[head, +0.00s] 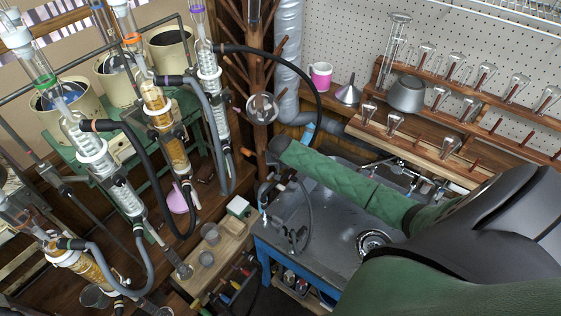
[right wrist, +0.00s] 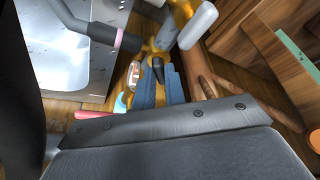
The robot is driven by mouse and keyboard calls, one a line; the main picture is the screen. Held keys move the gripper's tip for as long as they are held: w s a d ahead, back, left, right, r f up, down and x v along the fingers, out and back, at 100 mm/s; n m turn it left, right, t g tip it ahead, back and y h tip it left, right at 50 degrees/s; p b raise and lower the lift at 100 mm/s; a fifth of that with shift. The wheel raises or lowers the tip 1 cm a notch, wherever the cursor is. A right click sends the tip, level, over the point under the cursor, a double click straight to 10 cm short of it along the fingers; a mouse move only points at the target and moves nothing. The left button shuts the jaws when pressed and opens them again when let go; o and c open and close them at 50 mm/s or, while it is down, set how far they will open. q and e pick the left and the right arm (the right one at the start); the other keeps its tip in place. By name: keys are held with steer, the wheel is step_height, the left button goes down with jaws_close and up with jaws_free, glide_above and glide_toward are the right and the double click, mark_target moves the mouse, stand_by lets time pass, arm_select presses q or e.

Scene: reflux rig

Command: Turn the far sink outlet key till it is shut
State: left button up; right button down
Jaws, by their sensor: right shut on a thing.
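My right arm reaches in its green sleeve across the sink in the head view, and its gripper end is by the taps at the sink's far left corner. My left gripper is not in view.
The grey sink (head: 335,235) lies under my arm, with a curved hose (head: 308,205) at its left. A wooden bench with small beakers (head: 209,233) stands left of it. Glass columns with black hoses (head: 160,110) rise further left. A glassware rack (head: 455,85) lines the back wall.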

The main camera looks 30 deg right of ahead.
steer(key=shift+a+m+g+h+p, duration=0.1)
steer(key=shift+m+g+h+p, duration=0.3)
steer(key=shift+m, duration=0.7)
steer(key=c, duration=1.5)
jaws_free()
steer(key=shift+o, duration=0.2)
steer(key=shift+a+r, duration=0.1)
steer(key=shift+r, duration=0.25)
steer(key=b+v, duration=0.3)
steer(key=v, duration=0.4)
